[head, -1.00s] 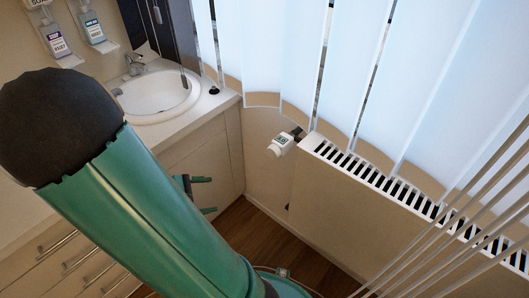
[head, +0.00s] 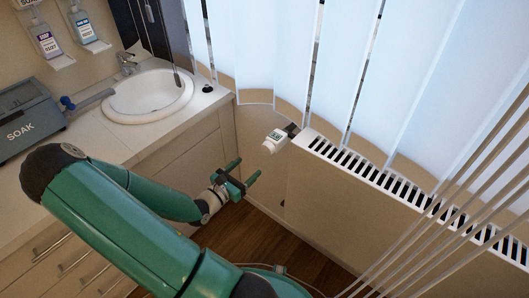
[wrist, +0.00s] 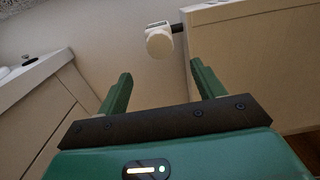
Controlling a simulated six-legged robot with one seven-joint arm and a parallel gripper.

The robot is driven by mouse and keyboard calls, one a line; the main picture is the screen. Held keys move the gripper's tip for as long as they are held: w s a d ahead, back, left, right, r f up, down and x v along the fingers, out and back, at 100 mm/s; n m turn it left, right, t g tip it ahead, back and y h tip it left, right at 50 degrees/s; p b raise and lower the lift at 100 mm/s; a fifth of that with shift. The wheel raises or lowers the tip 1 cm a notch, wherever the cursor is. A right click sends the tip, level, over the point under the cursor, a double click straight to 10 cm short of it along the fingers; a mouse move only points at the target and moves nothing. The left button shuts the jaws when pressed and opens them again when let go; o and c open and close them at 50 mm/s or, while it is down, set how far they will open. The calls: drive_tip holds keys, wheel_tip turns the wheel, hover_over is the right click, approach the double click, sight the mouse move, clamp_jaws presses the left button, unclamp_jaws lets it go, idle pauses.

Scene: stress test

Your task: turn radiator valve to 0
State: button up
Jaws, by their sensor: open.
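The radiator valve (head: 276,140) is a white knob with a small display, at the upper left end of the radiator (head: 350,205). Its display is too small to read.
A counter with a sink (head: 147,96) and drawers stands at the left. A grey box marked SOAK (head: 26,117) is on it. Vertical blinds (head: 270,50) hang behind the radiator. Thin pale bars (head: 455,205) cross the lower right. Wooden floor lies below.

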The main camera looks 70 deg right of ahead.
sight(266, 151)
drive_tip(key=x, duration=1)
drive_tip(key=shift+s+d, duration=0.1)
drive_tip(key=shift+d, duration=0.1)
drive_tip(key=c, duration=1)
